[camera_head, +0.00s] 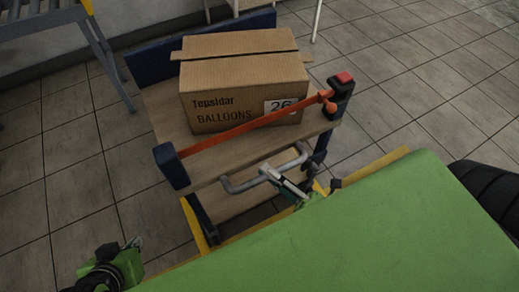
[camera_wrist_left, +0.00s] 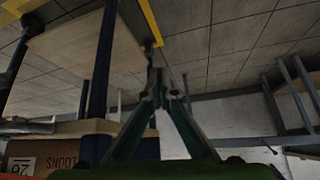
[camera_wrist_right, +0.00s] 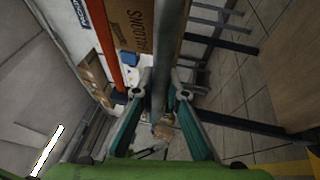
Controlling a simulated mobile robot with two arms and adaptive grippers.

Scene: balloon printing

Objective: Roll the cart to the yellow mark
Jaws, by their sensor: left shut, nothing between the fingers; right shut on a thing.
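The cart (camera_head: 160,115) has wooden shelves, navy corner posts and a grey bar handle (camera_head: 240,186) on its near side. It stands ahead of me, slightly askew. My right gripper (camera_head: 293,189) is shut on the handle; the right wrist view shows the bar between its fingers (camera_wrist_right: 159,95). My left gripper (camera_head: 135,243) is low at the left, apart from the cart; its fingers (camera_wrist_left: 161,86) are shut and empty. Yellow floor marking (camera_head: 194,222) shows beside and under the cart's near end and along its near side. My green body hides part of it.
A cardboard balloon box (camera_head: 235,75) rests on the cart's top shelf behind an orange strap (camera_head: 250,127). A grey metal frame (camera_head: 100,45) stands at the upper left. Tiled floor is open at left (camera_head: 80,185) and right (camera_head: 425,95).

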